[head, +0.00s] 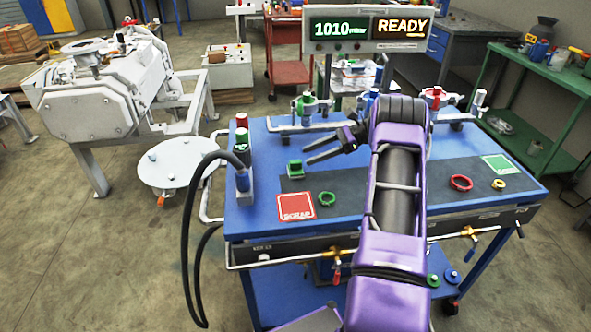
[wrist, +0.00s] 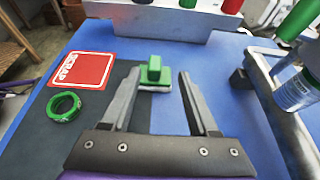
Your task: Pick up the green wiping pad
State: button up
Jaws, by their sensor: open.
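The green wiping pad (head: 295,168) is a small block with a raised green grip on top and a pale base. It lies on the left part of the blue table, by the edge of the dark mat. In the wrist view the pad (wrist: 155,74) is ahead of my gripper, between the lines of its two fingers and just past the tips. My gripper (wrist: 158,80) is open and empty. In the head view my gripper (head: 306,150) reaches in from the right, close above and beside the pad.
A red SCRAP plate (head: 296,206) and a green ring (head: 327,199) lie on the mat nearby. A holder with red and green cylinders (head: 242,150) stands left of the pad. A metal fixture (head: 308,108) stands behind. Red (head: 461,183) and yellow rings (head: 499,184) lie right.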

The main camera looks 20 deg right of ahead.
aim_at(286, 174)
jog(key=x, duration=0.3)
jog(key=shift+a+f, duration=0.2)
jog(key=shift+a, duration=0.05)
jog(key=shift+s+x, duration=0.15)
jog(key=shift+x, duration=1.25)
jog(key=shift+s+x, duration=0.15)
jog(key=shift+x, duration=1.25)
jog(key=shift+a+r, duration=0.1)
jog(key=shift+c, duration=0.2)
grip_shut()
